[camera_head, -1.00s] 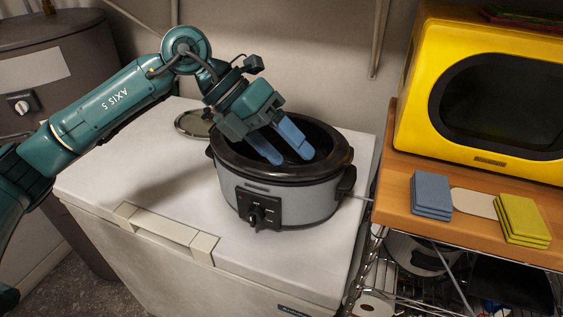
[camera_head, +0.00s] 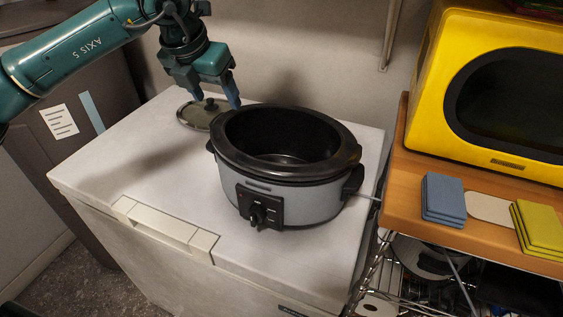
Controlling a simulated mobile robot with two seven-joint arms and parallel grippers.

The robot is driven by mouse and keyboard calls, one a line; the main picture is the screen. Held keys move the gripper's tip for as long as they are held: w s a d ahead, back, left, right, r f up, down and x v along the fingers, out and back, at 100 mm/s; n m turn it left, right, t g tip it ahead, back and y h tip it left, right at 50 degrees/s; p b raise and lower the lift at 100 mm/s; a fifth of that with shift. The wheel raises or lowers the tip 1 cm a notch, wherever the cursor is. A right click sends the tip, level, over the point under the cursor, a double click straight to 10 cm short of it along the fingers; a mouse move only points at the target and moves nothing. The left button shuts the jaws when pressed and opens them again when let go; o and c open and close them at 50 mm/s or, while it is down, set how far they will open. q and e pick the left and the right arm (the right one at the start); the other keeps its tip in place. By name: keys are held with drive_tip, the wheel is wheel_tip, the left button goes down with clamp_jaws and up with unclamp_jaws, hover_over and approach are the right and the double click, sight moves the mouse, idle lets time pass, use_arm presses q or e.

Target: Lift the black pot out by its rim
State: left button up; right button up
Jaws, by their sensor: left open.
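The black pot (camera_head: 270,133) sits inside the grey slow cooker base (camera_head: 312,204), its oval rim standing above the grey wall. The pot looks empty. The cooker stands upright on the white chest freezer. My left gripper (camera_head: 217,102) is open, fingers pointing down, above and behind the pot's left end. It appears apart from the rim and holds nothing. The round lid (camera_head: 200,114) lies on the freezer behind the cooker's left end, partly hidden by the left gripper. My right gripper does not show.
The white freezer top (camera_head: 140,165) is clear to the left and front. At the right, a wooden-topped wire shelf (camera_head: 405,190) holds a yellow microwave (camera_head: 430,110), blue sponges (camera_head: 444,198) and yellow sponges (camera_head: 540,228). The wall is close behind.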

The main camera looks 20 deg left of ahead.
sight(223, 119)
use_arm(q)
drive_tip(key=f, duration=0.3)
drive_tip(key=f+p, duration=0.1)
drive_tip(key=shift+w+a+f, duration=0.15)
drive_tip(key=shift+w+a, duration=0.1)
drive_tip(key=shift+w, duration=0.1)
drive_tip(key=shift+w+d+f, duration=0.1)
drive_tip(key=shift+w+f, duration=0.1)
drive_tip(key=shift+f, duration=0.35)
drive_tip(key=shift+c, duration=0.6)
clamp_jaws()
drive_tip(key=shift+w+r, duration=0.1)
drive_tip(key=shift+r, duration=0.15)
